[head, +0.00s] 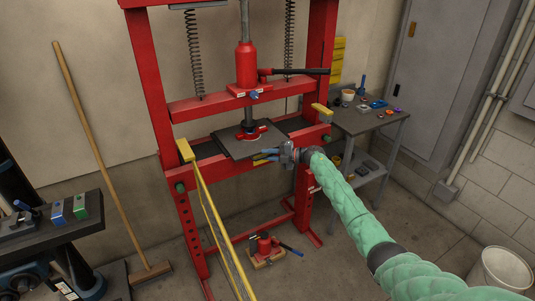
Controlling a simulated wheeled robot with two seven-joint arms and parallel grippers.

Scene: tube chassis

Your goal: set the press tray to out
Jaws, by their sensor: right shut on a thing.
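The press tray (235,147) is a flat dark plate on the bed of a red shop press (155,75), under the ram. Its front part juts out over the front red beam. A red piece (251,133) sits on the plate below the ram. My right gripper (265,157) reaches in from the right on a green-sleeved arm. My left gripper is not in view.
Yellow bars (217,235) run down in front of the press's left post. A small side table (365,120) with parts stands right. A broom (95,145) leans left by a dark bench (35,240). A red jack (265,248) and white bucket (500,270) are on the floor.

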